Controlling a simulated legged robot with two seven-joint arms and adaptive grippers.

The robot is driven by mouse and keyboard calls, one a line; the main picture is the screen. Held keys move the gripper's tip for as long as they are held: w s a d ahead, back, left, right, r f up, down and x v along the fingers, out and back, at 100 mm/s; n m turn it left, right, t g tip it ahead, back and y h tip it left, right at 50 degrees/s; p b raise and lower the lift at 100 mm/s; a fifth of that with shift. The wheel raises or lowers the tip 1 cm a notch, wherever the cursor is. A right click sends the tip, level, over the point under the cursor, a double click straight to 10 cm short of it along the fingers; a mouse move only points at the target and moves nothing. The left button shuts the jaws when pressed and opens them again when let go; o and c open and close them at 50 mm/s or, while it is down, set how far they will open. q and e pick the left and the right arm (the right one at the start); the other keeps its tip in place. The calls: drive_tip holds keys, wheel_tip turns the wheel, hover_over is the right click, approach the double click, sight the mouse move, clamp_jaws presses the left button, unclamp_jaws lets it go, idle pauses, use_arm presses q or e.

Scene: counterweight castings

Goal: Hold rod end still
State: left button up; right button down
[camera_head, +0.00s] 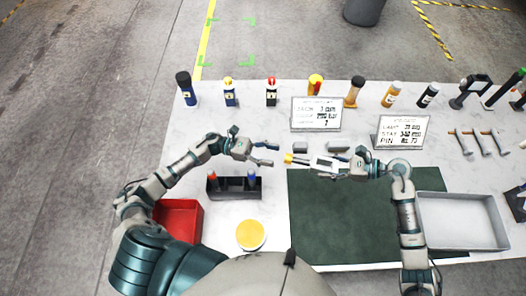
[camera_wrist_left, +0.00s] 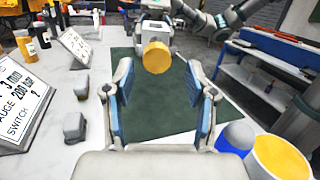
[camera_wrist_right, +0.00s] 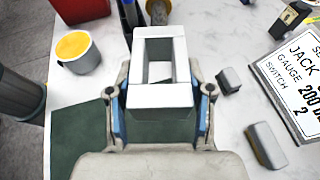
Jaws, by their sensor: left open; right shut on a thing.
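My right gripper (camera_head: 332,164) is shut on a pale rectangular frame-shaped casting (camera_wrist_right: 163,98), held level above the table near the back edge of the green mat. A yellow round rod end (camera_head: 288,158) sticks out of its left side, towards my left gripper. My left gripper (camera_head: 270,154) is open and empty, just left of the rod end. In the left wrist view the yellow rod end (camera_wrist_left: 156,57) shows face-on between and beyond the open fingers, apart from them. In the right wrist view the rod end (camera_wrist_right: 157,12) is partly cut off at the top.
A dark green mat (camera_head: 350,222) and a grey tray (camera_head: 460,222) lie right. A red bin (camera_head: 180,218), a dark holder (camera_head: 236,189) and a yellow-topped cup (camera_head: 250,235) stand left. Two signs (camera_head: 316,114) (camera_head: 400,132), small grey blocks (camera_head: 300,148) and several bottles stand behind.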

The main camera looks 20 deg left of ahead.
use_arm(q)
drive_tip(key=a+m, duration=0.1)
drive_tip(key=m, duration=0.5)
drive_tip(key=a+m+y, duration=0.1)
drive_tip(key=m, duration=0.5)
drive_tip(key=a+m+t, duration=0.1)
drive_tip(key=m, duration=0.5)
drive_tip(key=shift+a+f, duration=0.2)
drive_tip(key=shift+a, duration=0.05)
